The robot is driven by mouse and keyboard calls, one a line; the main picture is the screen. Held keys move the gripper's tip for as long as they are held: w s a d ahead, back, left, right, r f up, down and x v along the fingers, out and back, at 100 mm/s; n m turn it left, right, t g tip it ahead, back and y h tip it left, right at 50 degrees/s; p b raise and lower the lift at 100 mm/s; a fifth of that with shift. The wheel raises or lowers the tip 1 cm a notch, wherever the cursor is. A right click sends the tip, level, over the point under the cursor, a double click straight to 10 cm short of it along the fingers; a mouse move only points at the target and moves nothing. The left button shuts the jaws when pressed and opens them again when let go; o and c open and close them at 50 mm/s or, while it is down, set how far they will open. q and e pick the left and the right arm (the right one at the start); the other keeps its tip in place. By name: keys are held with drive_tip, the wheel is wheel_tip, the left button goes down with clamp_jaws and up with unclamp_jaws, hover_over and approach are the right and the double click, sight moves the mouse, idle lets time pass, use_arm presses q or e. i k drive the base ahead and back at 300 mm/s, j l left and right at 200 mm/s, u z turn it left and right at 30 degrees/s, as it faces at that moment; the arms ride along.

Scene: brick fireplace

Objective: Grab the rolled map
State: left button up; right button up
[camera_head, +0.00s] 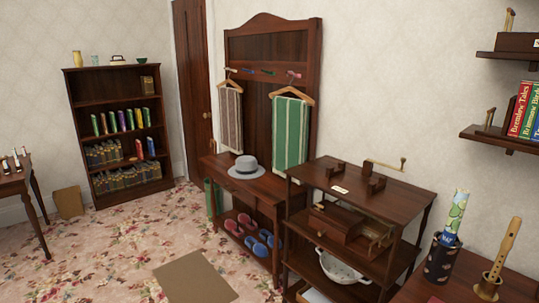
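A rolled map (456,213), white with green and blue patches, stands upright in a dark cylindrical holder (441,258) at the lower right. Its lower part is hidden inside the holder. The holder stands on a dark wooden surface (448,289) at the right edge of the view. Neither of my grippers shows in the head view.
A wooden flute (508,245) stands in a brass holder (488,287) right of the map. A dark shelf cart (395,200) with boxes and a white colander (343,268) stands left. Wall shelves (498,140) hang above. Patterned floor (110,260) is mostly open at left.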

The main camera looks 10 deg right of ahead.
sight(460, 198)
drive_tip(key=z, duration=1.5)
